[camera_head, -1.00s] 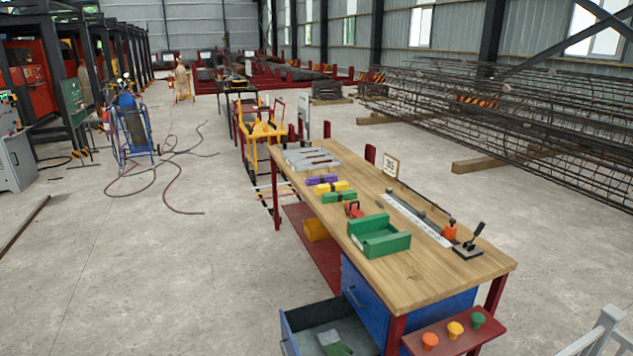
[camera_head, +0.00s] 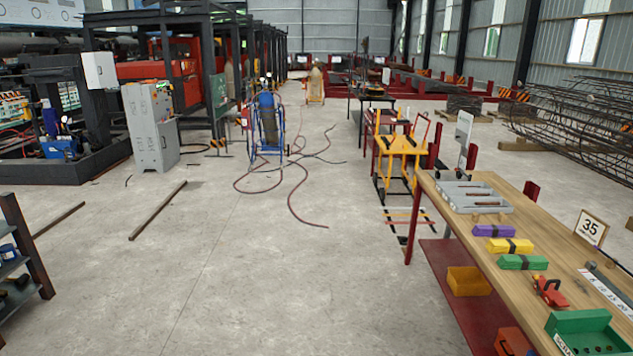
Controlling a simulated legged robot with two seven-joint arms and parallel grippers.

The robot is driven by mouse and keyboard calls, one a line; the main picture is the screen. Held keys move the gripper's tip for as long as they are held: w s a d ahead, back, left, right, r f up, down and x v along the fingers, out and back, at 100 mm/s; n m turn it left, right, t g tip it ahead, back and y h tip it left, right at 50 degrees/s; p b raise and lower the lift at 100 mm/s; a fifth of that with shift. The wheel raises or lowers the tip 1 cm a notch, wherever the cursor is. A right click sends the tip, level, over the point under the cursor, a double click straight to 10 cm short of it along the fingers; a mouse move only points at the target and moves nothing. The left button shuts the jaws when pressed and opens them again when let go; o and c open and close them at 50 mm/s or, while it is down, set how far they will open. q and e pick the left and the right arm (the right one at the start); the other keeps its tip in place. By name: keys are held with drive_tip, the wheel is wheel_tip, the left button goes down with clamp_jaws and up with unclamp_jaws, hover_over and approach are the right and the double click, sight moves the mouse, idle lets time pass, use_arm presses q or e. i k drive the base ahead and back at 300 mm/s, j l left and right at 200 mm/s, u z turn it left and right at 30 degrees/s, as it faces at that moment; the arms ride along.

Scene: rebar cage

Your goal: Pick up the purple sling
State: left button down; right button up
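The purple sling (camera_head: 495,230) is a small folded bundle with a dark band around its middle. It lies on the wooden workbench (camera_head: 452,204) at the right, near the bench's left edge. A yellow sling (camera_head: 508,246) and a green sling (camera_head: 522,262) lie in a row in front of it. A grey slotted plate (camera_head: 473,196) lies behind it. Neither of my grippers shows in the head view.
A red clamp-like tool (camera_head: 550,291), a green bin (camera_head: 585,335) and a sign reading 35 (camera_head: 591,228) are also on the bench. A yellow cart (camera_head: 400,150) stands behind it. Hoses (camera_head: 310,210) and a bar (camera_head: 158,210) lie on the floor. The floor left of the bench is open.

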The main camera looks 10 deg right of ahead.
sight(492, 231)
drive_tip(key=i+z, duration=0.15)
drive_tip(key=i, duration=0.9)
drive_tip(key=i+j+z, duration=0.15)
drive_tip(key=i, duration=0.95)
